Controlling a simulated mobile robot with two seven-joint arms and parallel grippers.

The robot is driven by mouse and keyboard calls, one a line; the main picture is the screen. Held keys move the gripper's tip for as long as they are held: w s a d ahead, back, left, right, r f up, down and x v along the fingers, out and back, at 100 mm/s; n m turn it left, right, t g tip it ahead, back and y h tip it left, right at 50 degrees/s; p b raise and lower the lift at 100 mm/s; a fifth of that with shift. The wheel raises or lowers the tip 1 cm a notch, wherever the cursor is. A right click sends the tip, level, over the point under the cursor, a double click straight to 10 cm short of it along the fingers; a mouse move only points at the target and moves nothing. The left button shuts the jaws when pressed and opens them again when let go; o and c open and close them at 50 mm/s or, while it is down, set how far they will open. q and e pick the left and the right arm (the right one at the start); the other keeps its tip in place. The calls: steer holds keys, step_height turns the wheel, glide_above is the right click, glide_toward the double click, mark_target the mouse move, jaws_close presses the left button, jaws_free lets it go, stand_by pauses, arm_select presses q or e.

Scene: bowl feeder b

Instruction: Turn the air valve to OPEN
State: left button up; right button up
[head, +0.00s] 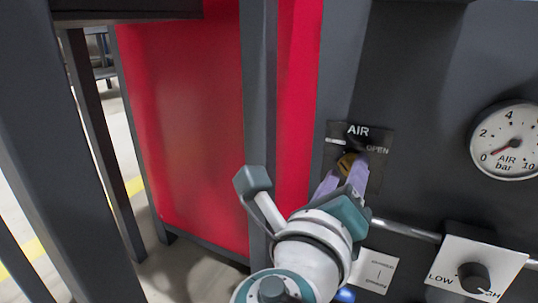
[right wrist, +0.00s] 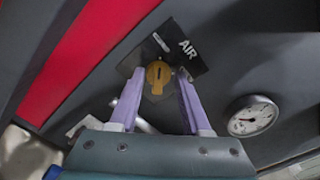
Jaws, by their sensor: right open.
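The air valve is a yellow-orange knob (head: 346,161) on a dark plate (head: 334,132) lettered AIR, with OPEN at its right and a white mark at its upper left. The knob also shows in the right wrist view (right wrist: 157,78), with a small dark mark on its face. My right gripper (head: 347,173) is open, its two lavender fingers on either side of the knob. The fingers hide part of the knob in the head view; whether they touch it I cannot tell. The right gripper's fingertips (right wrist: 160,75) flank the knob in the wrist view too. My left gripper is not in view.
An air gauge (head: 507,141) at the right has its needle near 0. Below it is a LOW-marked dial (head: 474,277) on a white plate. A metal rail (head: 405,231) runs beneath the valve. A red panel (head: 185,120) and dark posts stand at the left.

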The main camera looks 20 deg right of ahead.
steer(key=shift+w+d, duration=0.15)
steer(key=shift+d, duration=0.05)
steer(key=shift+a, duration=0.3)
steer(key=shift+c, duration=0.9)
steer(key=shift+d, duration=0.1)
jaws_close()
